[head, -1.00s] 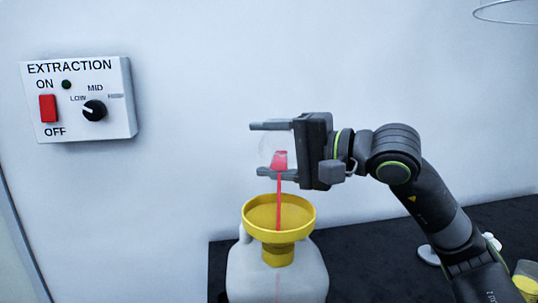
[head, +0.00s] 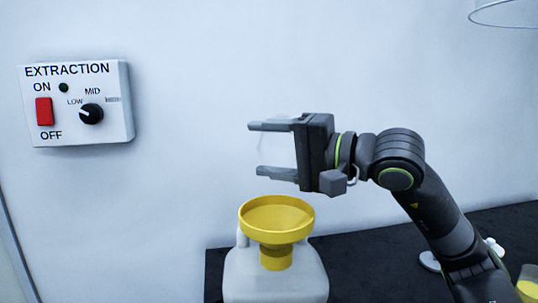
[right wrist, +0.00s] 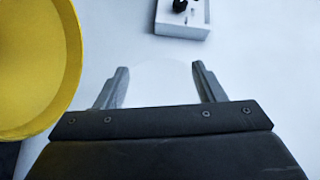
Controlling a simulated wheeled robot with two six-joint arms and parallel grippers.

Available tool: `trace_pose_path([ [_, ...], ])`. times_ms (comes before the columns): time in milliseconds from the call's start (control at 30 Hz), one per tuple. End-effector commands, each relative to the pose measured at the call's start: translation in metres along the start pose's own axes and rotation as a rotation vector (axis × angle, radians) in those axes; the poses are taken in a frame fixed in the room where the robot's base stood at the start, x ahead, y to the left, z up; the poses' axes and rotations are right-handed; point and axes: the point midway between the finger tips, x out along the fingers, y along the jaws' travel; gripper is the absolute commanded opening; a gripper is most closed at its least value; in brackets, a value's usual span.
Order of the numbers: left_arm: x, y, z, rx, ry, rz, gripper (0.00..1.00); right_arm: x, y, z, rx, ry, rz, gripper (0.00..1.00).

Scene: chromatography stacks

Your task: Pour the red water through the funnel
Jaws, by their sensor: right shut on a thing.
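The yellow funnel (head: 277,215) stands upright in the neck of a white jug (head: 275,278). Its rim also shows at the left of the right wrist view (right wrist: 35,65). My right gripper (head: 262,148) is above the funnel, turned on its side, its fingers pointing left. It is shut on a clear container (head: 278,150), so faint that its outline barely shows. No red water shows in the container, in the air or in the funnel. In the right wrist view a pale curved edge lies between the fingers (right wrist: 160,88). My left gripper is out of view.
An extraction switch box (head: 77,103) with a red switch and a black knob is on the wall at the left. A beaker with yellow contents (head: 528,285) stands at the lower right on the dark worktop (head: 350,265). A thin ring (head: 505,14) is at the top right.

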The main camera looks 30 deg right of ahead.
Motion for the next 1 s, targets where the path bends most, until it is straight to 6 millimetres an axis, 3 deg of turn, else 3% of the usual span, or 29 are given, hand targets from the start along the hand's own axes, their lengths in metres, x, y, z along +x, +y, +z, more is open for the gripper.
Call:
trace_pose_path([
  [33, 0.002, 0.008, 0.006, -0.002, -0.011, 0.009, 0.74, 0.000, 0.002, 0.000, -0.002, 0.000, -0.001, 0.33],
  [233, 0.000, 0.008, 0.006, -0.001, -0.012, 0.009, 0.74, 0.000, 0.001, 0.000, 0.008, -0.001, 0.003, 0.33],
  [567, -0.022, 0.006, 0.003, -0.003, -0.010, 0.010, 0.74, 0.005, -0.003, -0.007, 0.214, -0.030, 0.090, 0.33],
  [800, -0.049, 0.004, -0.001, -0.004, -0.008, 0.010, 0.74, 0.004, -0.020, -0.019, 0.395, -0.054, 0.164, 0.33],
  [1000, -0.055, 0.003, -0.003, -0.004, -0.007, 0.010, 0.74, 0.003, -0.020, -0.023, 0.479, -0.067, 0.199, 0.33],
])
